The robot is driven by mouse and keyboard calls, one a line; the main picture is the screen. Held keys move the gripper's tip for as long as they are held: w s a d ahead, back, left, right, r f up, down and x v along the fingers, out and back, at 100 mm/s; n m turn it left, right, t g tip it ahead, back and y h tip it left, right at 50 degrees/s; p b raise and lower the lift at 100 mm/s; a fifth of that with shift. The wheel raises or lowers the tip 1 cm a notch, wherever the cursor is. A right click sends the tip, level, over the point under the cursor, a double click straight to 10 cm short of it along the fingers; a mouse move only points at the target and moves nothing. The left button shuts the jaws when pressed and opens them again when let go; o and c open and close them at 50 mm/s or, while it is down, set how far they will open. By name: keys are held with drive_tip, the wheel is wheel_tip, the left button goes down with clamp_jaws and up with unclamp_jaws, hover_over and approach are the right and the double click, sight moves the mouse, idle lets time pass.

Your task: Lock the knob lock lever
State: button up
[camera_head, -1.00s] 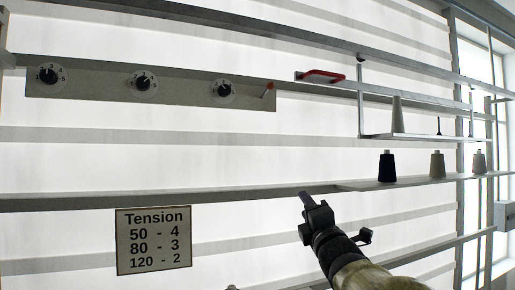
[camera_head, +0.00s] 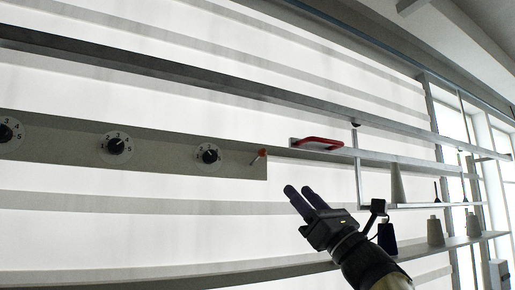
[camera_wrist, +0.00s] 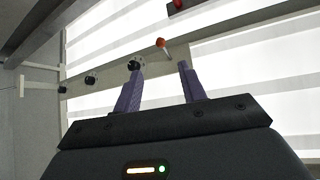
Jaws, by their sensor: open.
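The lock lever (camera_head: 258,157) is a small stick with a red-orange tip at the right end of the grey knob panel (camera_head: 182,158). In the wrist view the lever (camera_wrist: 162,45) shows ahead, between and beyond my two fingers. The fingers (camera_wrist: 158,88) also show in the wrist view.
A red handle (camera_head: 317,143) is on the rail right of the lever. A small shelf (camera_head: 415,205) with a grey cone stands further right. A lower shelf (camera_head: 180,275) runs behind my arm, with thread cones (camera_head: 387,238) at its right end.

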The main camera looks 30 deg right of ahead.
sight(265, 154)
drive_tip(key=p+x, duration=1.1)
drive_tip(key=x, duration=0.5)
drive_tip(key=shift+w+r+p, duration=0.15)
drive_tip(key=shift+w+p, duration=0.05)
drive_tip(key=shift+p, duration=0.15)
drive_tip(key=shift+w+a+r+p, duration=0.1)
drive_tip(key=shift+w+r+p, duration=0.25)
drive_tip(key=shift+w, duration=0.1)
drive_tip(key=shift+w+f, duration=0.1)
drive_tip(key=shift+a, duration=0.1)
drive_tip(key=shift+s, duration=0.25)
drive_tip(key=c, duration=0.4)
clamp_jaws()
